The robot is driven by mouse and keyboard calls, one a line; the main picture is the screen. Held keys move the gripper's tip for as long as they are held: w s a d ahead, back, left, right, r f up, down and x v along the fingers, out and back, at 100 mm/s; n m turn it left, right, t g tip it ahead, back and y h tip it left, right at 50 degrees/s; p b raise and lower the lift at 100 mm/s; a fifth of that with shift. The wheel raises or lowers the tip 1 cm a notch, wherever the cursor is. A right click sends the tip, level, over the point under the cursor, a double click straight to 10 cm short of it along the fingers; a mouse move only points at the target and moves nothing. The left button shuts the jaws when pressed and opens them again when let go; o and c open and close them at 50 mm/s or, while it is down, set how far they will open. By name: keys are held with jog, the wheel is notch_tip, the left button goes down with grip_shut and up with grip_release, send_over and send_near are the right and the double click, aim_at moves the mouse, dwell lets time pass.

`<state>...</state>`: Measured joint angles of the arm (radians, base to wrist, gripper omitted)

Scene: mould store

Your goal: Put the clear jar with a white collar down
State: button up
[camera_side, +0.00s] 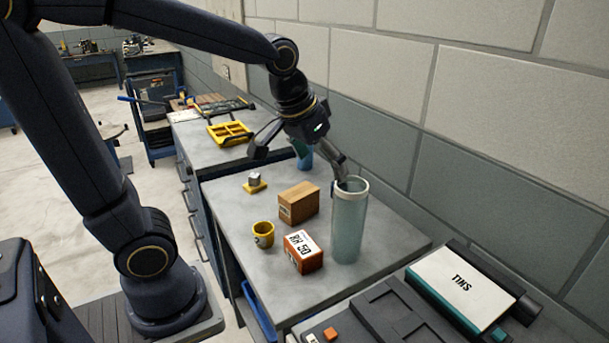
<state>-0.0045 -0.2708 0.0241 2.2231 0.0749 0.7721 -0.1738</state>
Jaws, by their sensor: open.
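The clear jar with a white collar (348,228) is tall, pale blue-green and see-through. It stands upright on the grey bench top (222,232), close to the wall. My gripper (300,165) is open, its fingers spread wide above the bench and to the left of the jar's top. Its right fingertip overlaps the jar's collar in the picture; I cannot tell whether it touches. No object shows held between the fingers.
A brown box (298,204), an orange-brown labelled box (303,252), a yellow cup (263,235) and a small grey piece on a yellow base (255,182) stand left of the jar. A blue object (303,156) is partly hidden behind my gripper. A yellow tray (230,133) lies behind.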

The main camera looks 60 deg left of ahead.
jog(key=s+d+m, duration=0.1)
jog(key=s+d, duration=0.1)
jog(key=s, duration=0.9)
jog(key=shift+s+r+m+t+h, duration=0.15)
jog(key=shift+s+m+t+h, duration=0.15)
jog(key=shift+m+t, duration=0.1)
